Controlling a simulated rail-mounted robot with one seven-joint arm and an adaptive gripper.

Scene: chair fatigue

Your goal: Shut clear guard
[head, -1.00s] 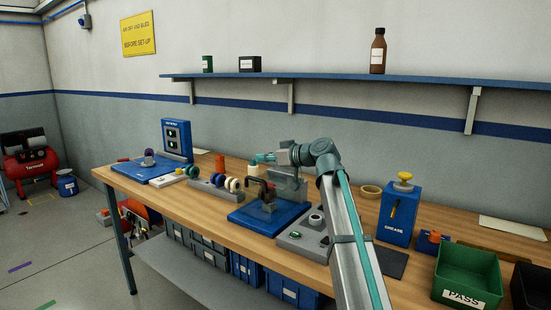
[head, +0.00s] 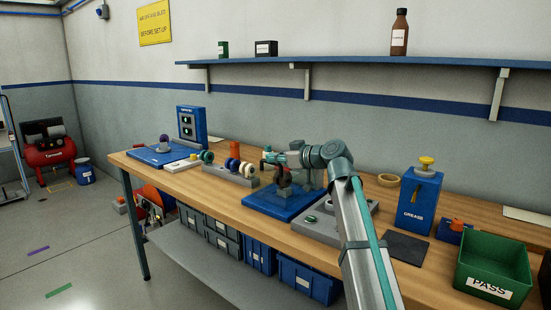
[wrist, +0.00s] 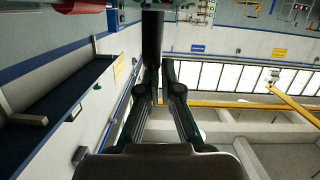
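A blue fixture base (head: 262,206) stands mid-bench in the head view, with a dark clamp-like part and a pale, see-through upright panel (head: 311,180) that looks like the clear guard. Its edges are hard to make out, and my arm covers part of it. My gripper (head: 271,157) is at the top of this fixture, pointing left; whether it touches the panel is unclear. In the wrist view my gripper's fingers (wrist: 160,70) are close together, beside or around a dark upright bar (wrist: 152,35). I cannot tell if they grip it.
A grey block (head: 325,232) with round parts sits just right of the fixture. A roller rack (head: 230,174) is to its left. A blue grease dispenser (head: 420,203) and green PASS bin (head: 492,268) stand further right. A shelf (head: 350,65) runs above.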

